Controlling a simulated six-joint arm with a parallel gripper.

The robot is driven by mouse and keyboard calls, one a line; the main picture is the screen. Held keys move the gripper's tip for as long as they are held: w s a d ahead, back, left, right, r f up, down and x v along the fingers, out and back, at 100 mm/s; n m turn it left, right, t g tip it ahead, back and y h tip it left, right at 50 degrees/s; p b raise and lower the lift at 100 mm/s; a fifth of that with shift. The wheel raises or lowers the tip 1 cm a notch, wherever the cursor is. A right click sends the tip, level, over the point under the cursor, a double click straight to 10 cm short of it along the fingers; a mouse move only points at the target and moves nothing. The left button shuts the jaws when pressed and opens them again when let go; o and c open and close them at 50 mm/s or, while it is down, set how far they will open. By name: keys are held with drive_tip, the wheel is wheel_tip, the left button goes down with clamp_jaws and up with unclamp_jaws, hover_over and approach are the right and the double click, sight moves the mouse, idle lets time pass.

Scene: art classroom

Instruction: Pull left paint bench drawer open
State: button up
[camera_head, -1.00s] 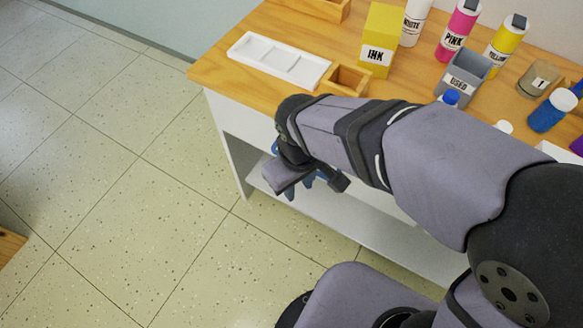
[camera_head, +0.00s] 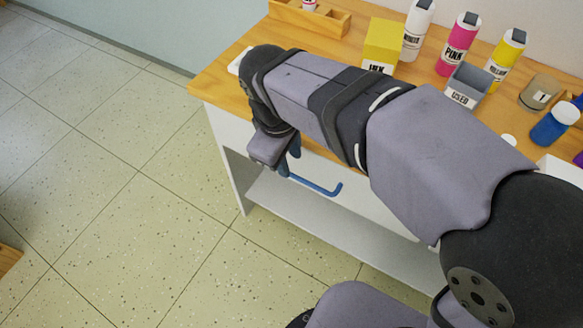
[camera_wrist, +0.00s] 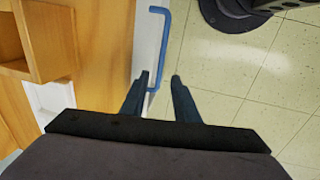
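The left drawer's blue bar handle (camera_head: 322,188) shows below the front edge of the bench in the head view, to the right of my gripper (camera_head: 289,161). In the wrist view the handle (camera_wrist: 165,40) runs along the white drawer front (camera_wrist: 144,35). My gripper (camera_wrist: 160,77) is open there, with one finger on each side of the handle's near end. I cannot tell whether either finger touches it. The drawer looks closed against the bench. My arm hides part of the drawer front in the head view.
A white shelf (camera_head: 330,225) lies below the drawer. The tiled floor (camera_head: 110,180) in front is clear.

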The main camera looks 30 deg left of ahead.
sight(293, 175)
drive_tip(key=shift+w+f+b, duration=0.15)
drive_tip(key=shift+w+f, duration=0.05)
drive_tip(key=shift+f, duration=0.8)
drive_tip(key=shift+w+f+b, duration=0.2)
drive_tip(key=shift+f, duration=0.75)
drive_tip(key=shift+w+f+b, duration=0.15)
drive_tip(key=shift+w+f, duration=0.05)
drive_tip(key=shift+f, duration=0.8)
clamp_jaws()
